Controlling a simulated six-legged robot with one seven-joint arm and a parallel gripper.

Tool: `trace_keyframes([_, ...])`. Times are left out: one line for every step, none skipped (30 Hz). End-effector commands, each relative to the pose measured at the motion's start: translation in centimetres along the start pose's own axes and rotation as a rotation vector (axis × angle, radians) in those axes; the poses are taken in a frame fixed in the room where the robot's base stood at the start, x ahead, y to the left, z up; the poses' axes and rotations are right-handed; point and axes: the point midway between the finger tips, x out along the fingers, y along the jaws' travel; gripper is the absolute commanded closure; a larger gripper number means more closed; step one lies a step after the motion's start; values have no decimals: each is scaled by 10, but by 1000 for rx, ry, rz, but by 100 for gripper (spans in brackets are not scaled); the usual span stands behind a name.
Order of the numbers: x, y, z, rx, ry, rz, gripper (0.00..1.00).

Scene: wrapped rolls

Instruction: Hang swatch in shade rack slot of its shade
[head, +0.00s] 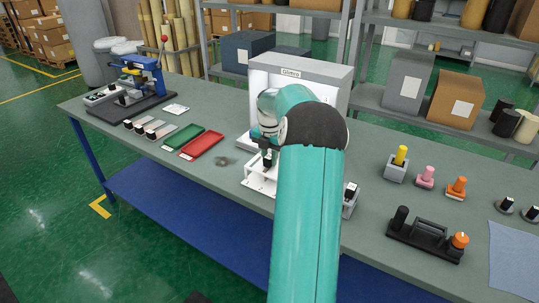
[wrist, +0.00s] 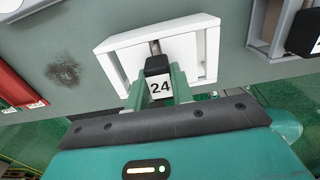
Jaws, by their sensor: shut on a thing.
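My gripper (wrist: 160,88) is shut on the black, white-labelled block of a swatch (wrist: 157,66); the label reads 24. A short greyish part shows beyond the block, and the rest of the swatch is hidden. The block is over a white stand or rack (wrist: 208,56) in the wrist view; I cannot tell if they touch. In the head view the white stand (head: 259,184) is on the bench, partly behind my arm. Several pieces with black tops, perhaps other swatches (head: 152,127), stand in a row at the left.
A green tray (head: 190,138) and a red tray (head: 202,144) lie left of the stand. A white light booth (head: 318,70) stands behind. A grey holder (head: 349,208) with a black labelled block is close on the right. Coloured pegs and a black caddy (head: 425,240) are farther right.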

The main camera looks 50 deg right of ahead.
Motion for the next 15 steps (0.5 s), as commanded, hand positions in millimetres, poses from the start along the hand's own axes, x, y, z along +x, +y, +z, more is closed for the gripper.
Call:
trace_keyframes([2,0,0,0,0,0,100])
trace_keyframes([4,0,0,0,0,0,100])
trace_keyframes([5,0,0,0,0,0,100])
trace_keyframes([6,0,0,0,0,0,100])
trace_keyframes([7,0,0,0,0,0,100])
trace_keyframes([8,0,0,0,0,0,100])
trace_keyframes([8,0,0,0,0,0,100])
trace_keyframes([9,0,0,0,0,0,100])
trace_keyframes([9,0,0,0,0,0,100])
trace_keyframes([9,0,0,0,0,0,100])
trace_keyframes([9,0,0,0,0,0,100])
trace_keyframes([9,0,0,0,0,0,100])
trace_keyframes([9,0,0,0,0,0,100])
trace_keyframes([9,0,0,0,0,0,100])
trace_keyframes([9,0,0,0,0,0,75])
